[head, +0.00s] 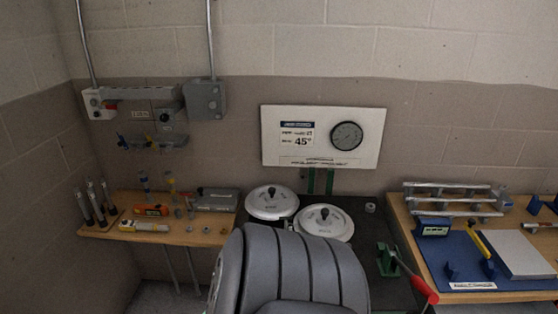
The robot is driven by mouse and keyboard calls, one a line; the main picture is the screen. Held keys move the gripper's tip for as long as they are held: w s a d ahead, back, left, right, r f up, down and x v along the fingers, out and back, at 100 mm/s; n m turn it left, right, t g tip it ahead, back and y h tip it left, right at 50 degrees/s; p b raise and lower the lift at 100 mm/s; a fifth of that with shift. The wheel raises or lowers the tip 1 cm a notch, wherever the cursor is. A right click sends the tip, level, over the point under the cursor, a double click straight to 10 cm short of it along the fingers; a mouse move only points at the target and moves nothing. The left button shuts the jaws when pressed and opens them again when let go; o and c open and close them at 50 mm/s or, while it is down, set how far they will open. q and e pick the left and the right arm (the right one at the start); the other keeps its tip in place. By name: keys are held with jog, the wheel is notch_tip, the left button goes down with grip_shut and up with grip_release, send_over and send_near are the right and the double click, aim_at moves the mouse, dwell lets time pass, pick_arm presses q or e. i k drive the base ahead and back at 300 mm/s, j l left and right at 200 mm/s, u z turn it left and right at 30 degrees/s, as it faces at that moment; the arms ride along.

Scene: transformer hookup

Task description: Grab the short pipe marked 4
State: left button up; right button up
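Several short dark pipes (95,203) with pale tops stand upright in a holder at the left end of the left wooden bench. Several grey pipes (450,197) lie lengthwise on a rack on the right table. Any number marked on the pipes is too small to read, so I cannot tell which one is marked 4. Neither of my grippers is in view.
Small tools and a grey case (217,199) crowd the left bench (207,239). Two round lidded pots (271,203) stand in the middle. A red-handled lever (415,279) stands right of them. A large grey ribbed shape (290,268) blocks the bottom centre.

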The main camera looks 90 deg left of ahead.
aim_at(91, 194)
jog(key=j+u, duration=0.1)
jog(key=u, duration=0.85)
jog(key=j+u, duration=0.1)
jog(key=u, duration=0.4)
jog(key=i+u, duration=0.1)
jog(key=u, duration=0.35)
jog(key=j+u, duration=0.1)
jog(key=u, duration=0.4)
jog(key=i+u, duration=0.1)
jog(key=u, duration=0.85)
